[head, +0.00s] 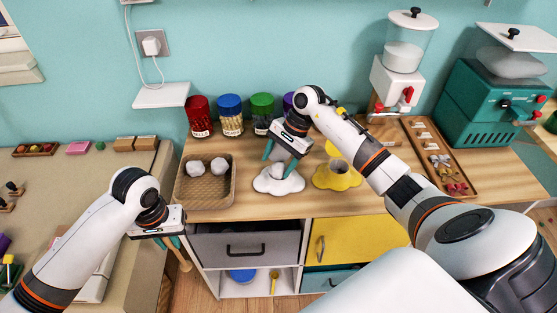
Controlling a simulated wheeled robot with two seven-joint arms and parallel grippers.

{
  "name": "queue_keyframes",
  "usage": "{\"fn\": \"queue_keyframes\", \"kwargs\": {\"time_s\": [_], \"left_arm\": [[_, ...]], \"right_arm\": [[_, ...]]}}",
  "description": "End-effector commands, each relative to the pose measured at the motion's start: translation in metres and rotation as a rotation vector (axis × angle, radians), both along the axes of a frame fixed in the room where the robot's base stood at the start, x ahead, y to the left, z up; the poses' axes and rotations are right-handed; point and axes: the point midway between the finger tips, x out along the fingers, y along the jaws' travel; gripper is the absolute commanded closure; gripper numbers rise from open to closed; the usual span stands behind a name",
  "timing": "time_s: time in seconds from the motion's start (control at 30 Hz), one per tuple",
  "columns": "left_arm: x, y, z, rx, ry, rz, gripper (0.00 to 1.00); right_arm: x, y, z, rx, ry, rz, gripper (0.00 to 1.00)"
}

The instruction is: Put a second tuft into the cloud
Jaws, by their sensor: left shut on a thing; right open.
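The white cloud (265,186) lies on the wooden counter near its front edge. My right gripper (280,163) is directly above it, pointing down, with its teal fingers apart. White stuff shows between and below these fingers; I cannot tell whether it is a tuft in the cloud or the cloud itself. White tufts (219,167) sit in a brown woven tray (205,199) left of the cloud. My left gripper (174,244) is low in front of the counter, left of the grey drawer, shut on a thin tan wooden thing (184,264), mostly hidden.
A yellow cloud-shaped piece (337,179) with a grey cup lies right of the white cloud. Red, blue and green lidded jars (231,117) stand behind. A wooden tray (440,160) of small items, a white dispenser (397,83) and a green machine (490,105) are at the right.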

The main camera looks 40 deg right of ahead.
Motion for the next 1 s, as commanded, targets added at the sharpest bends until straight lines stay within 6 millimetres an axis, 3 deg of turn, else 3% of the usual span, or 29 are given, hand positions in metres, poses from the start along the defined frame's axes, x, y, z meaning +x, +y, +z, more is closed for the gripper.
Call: {"fn": "queue_keyframes", "kwargs": {"time_s": [0.13, 0.27, 0.7, 1.0], "left_arm": [[0.000, 0.000, -0.002, 0.000, 0.000, 0.000, 1.00], [0.000, 0.000, -0.007, 0.000, 0.000, 0.000, 1.00], [0.000, 0.000, -0.026, 0.000, 0.000, 0.000, 1.00], [0.000, 0.000, -0.028, 0.000, 0.000, 0.000, 1.00]], "right_arm": [[-0.001, -0.002, 0.000, -0.004, 0.006, 0.000, 0.34], [-0.002, -0.009, 0.015, -0.006, 0.001, 0.001, 0.34], [-0.007, -0.044, 0.094, -0.003, -0.001, -0.002, 0.34], [-0.009, -0.050, 0.109, 0.000, 0.001, 0.000, 0.34]]}}
